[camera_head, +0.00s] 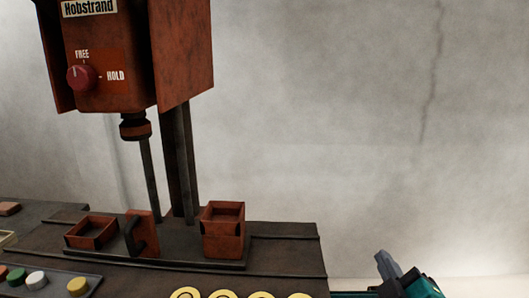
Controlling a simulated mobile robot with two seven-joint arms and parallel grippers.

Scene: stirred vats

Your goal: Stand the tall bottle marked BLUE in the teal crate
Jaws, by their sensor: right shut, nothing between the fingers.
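No tall bottle marked BLUE can be made out in the head view. A teal strip (352,294) shows at the bottom edge, right of centre; it is cut off, so I cannot tell whether it is the teal crate. My right gripper (396,274) is at the bottom right, shut and empty, with its lower part cut off by the frame. It is close to the teal strip in the picture. My left gripper is not in view.
A rusty machine (110,60) labelled Hobstrand has a red knob (82,77) marked FREE and HOLD. Its shaft reaches down to a dark bench (285,255) with an open tray (91,232) and a square box (223,232). Several yellow rings (220,294) line the bottom edge.

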